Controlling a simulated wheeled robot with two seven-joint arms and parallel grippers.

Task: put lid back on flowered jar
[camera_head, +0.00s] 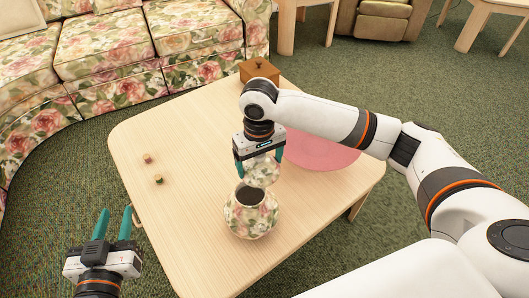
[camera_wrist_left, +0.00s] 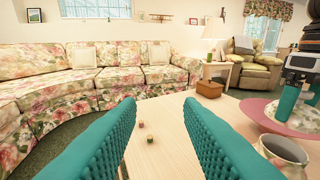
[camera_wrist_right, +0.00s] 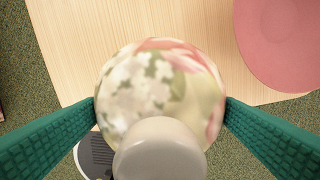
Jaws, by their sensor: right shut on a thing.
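The flowered jar (camera_head: 251,212) stands upright and open on the wooden table, its dark mouth showing. In the left wrist view the jar (camera_wrist_left: 284,152) is at the lower right edge. My right gripper (camera_head: 258,168) is shut on the flowered lid (camera_head: 262,171), just above and behind the jar's mouth. In the right wrist view the lid (camera_wrist_right: 160,90) sits between the fingers, its pale knob (camera_wrist_right: 160,150) toward the camera; the jar is not clearly visible there. My left gripper (camera_head: 113,225) is open and empty off the table's left front edge.
A pink round mat (camera_head: 322,150) lies on the table (camera_head: 190,222), right of the jar. A brown wooden box (camera_head: 259,70) stands at the back. Two tiny blocks (camera_head: 147,158) (camera_head: 158,179) lie on the left. A flowered sofa (camera_head: 110,60) stands behind.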

